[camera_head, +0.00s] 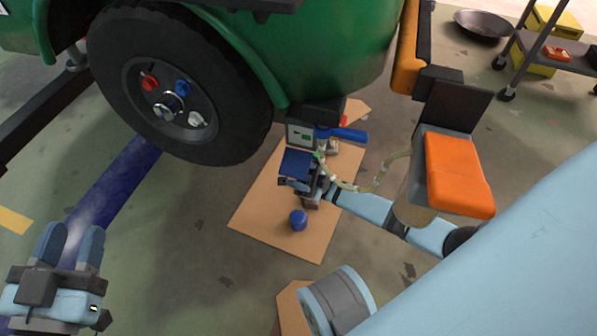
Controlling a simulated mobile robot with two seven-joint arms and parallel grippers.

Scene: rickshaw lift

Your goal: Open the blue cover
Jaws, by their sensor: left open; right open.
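A dark blue square flap (297,162), which looks like the blue cover, sits below a white-framed box (299,135) under the green rickshaw body. My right gripper (295,183) is open right at the flap's lower edge. Its fingers are small and partly hidden, so I cannot tell whether they touch the flap. My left gripper (70,236) is open and empty at the lower left, far from the flap.
A cardboard sheet (265,222) lies under the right gripper, with a small blue cap (298,219) on it. A black wheel (180,85) stands close on the left. A blue handle (347,134) and a hose (360,187) are near the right gripper. An orange block (458,175) is right.

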